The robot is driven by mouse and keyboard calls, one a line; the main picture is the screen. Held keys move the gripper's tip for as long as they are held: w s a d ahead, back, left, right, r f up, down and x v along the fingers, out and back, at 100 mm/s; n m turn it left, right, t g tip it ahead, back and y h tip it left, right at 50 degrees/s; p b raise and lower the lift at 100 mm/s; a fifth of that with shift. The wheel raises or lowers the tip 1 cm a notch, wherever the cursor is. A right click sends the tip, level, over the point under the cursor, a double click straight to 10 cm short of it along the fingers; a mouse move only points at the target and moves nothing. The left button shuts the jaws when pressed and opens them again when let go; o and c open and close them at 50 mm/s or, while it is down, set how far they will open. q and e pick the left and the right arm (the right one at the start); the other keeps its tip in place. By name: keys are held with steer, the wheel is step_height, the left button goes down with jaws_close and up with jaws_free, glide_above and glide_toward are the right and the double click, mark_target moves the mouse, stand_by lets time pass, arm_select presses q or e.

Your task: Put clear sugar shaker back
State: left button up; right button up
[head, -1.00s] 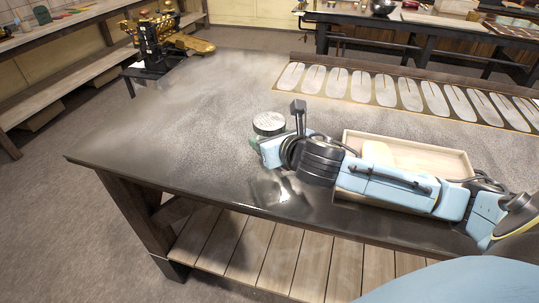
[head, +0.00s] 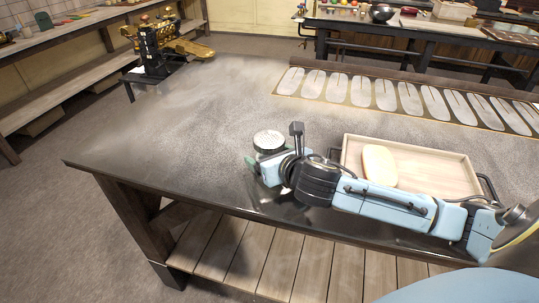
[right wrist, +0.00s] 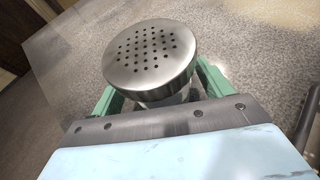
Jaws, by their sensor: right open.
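The clear sugar shaker (head: 268,141) stands upright at the front part of the dark tabletop, left of the wooden tray. Its round metal lid with holes (right wrist: 150,58) fills the upper middle of the right wrist view. The lid hides most of its clear body. My right gripper (head: 268,155) reaches in from the right at table height. Its green fingers are open, one on each side of the shaker, and the shaker is between them. Whether its base rests fully on the table is hidden. My left gripper is not in view.
The wooden tray (head: 440,158) holds a cream block (head: 379,165), behind my right arm. A board of pale oval shapes (head: 385,95) lies along the back. A black and gold machine (head: 160,48) stands beyond the far left corner. The table's left part is clear.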

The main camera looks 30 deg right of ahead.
steer(key=shift+s+r, duration=0.2)
steer(key=shift+r, duration=0.05)
steer(key=p+v, duration=0.1)
steer(key=v, duration=0.7)
steer(key=shift+s+a+r, duration=0.1)
steer(key=shift+s, duration=0.25)
steer(key=p+v, duration=0.1)
steer(key=p, duration=0.1)
steer(key=shift+s+r+p, duration=0.2)
steer(key=shift+r+p, duration=0.05)
steer(key=shift+p, duration=0.05)
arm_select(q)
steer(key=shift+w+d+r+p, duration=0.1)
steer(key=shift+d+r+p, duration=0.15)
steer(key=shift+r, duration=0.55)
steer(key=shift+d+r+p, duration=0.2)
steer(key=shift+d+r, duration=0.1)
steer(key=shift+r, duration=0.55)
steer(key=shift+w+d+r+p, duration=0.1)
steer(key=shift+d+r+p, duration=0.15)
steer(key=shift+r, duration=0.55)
arm_select(e)
steer(key=shift+s+r, duration=0.15)
steer(key=shift+s, duration=0.5)
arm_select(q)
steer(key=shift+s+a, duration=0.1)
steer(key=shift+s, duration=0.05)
